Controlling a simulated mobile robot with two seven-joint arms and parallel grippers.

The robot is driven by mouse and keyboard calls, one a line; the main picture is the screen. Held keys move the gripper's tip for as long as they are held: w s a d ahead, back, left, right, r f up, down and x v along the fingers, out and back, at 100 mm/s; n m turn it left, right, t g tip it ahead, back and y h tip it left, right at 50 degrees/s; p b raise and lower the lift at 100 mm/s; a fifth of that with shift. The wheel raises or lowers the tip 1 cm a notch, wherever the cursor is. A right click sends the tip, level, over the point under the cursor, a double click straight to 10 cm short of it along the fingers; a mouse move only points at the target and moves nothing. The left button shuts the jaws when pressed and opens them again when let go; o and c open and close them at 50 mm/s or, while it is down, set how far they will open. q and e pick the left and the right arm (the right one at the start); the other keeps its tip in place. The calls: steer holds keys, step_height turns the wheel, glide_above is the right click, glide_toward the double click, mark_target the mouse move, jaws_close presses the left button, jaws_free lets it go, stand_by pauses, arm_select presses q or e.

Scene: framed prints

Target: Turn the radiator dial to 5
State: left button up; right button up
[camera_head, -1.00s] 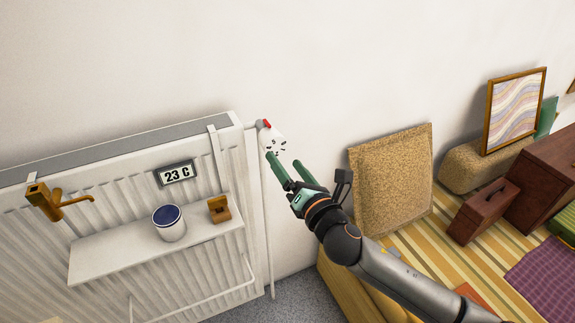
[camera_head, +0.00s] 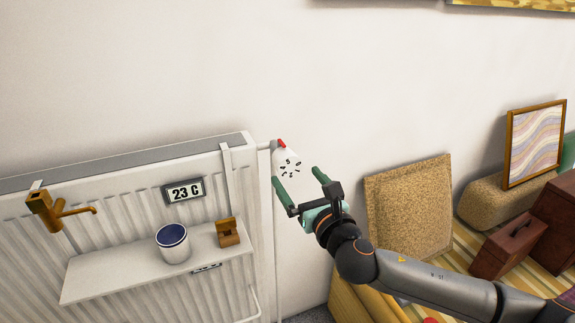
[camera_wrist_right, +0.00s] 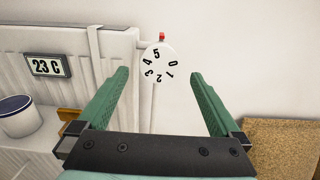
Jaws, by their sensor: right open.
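The white radiator dial (camera_head: 287,163) sits at the upper right corner of the radiator (camera_head: 120,200), with black numbers and a red marker (camera_head: 282,143) at its top. In the right wrist view the dial (camera_wrist_right: 159,64) faces me, and its 5 is upper left of centre, near the red marker (camera_wrist_right: 162,36). My right gripper (camera_head: 296,174) is open and empty. Its green fingers point at the dial, one on each side in the wrist view (camera_wrist_right: 160,80), with no visible contact. My left gripper is in neither view.
A shelf (camera_head: 110,275) on the radiator holds a white pot (camera_head: 173,248) and a small wooden object (camera_head: 228,232). A brass tap (camera_head: 50,210) and a 23 C display (camera_head: 184,191) are at left. A tan panel (camera_head: 410,205) leans on the wall at right.

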mark_target(291, 169)
steer(key=x, duration=0.6)
steer(key=shift+w, duration=0.25)
steer(key=c, duration=1.3)
